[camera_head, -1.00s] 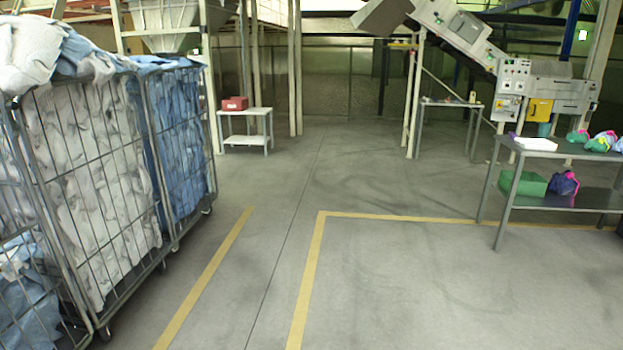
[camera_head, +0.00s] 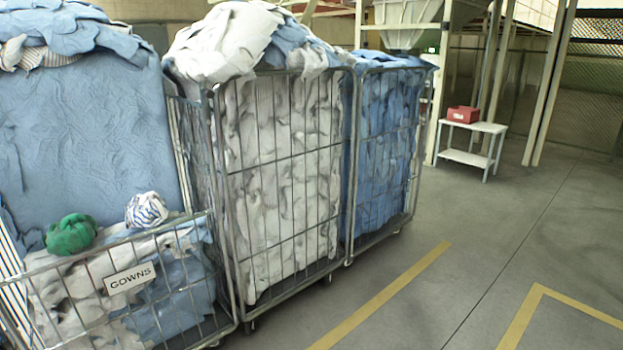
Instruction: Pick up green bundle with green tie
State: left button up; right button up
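A green bundle (camera_head: 71,234) rests on the pile of cloth in the low-fronted cage cart marked GOWNS, at the lower left. Its tie is too small to make out clearly. A white and blue striped bundle (camera_head: 146,209) lies to its right on the same pile. Neither of my grippers is in view.
The GOWNS cart (camera_head: 205,255) has a low wire front. Tall cage carts with white cloth (camera_head: 285,170) and blue cloth (camera_head: 385,150) stand to its right. A small white table (camera_head: 470,128) with a red box (camera_head: 462,115) stands farther back. The floor (camera_head: 480,255) at the right is clear.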

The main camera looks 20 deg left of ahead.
aim_at(76, 232)
jog(key=i+j+u, duration=0.1)
jog(key=i+u, duration=0.15)
jog(key=u, duration=0.2)
jog(key=i+u, duration=0.25)
jog(key=u, duration=0.2)
jog(key=i+u, duration=0.25)
jog(key=u, duration=0.25)
jog(key=i+l+u, duration=0.2)
jog(key=u, duration=0.25)
jog(key=i+l+u, duration=0.2)
jog(key=u, duration=0.25)
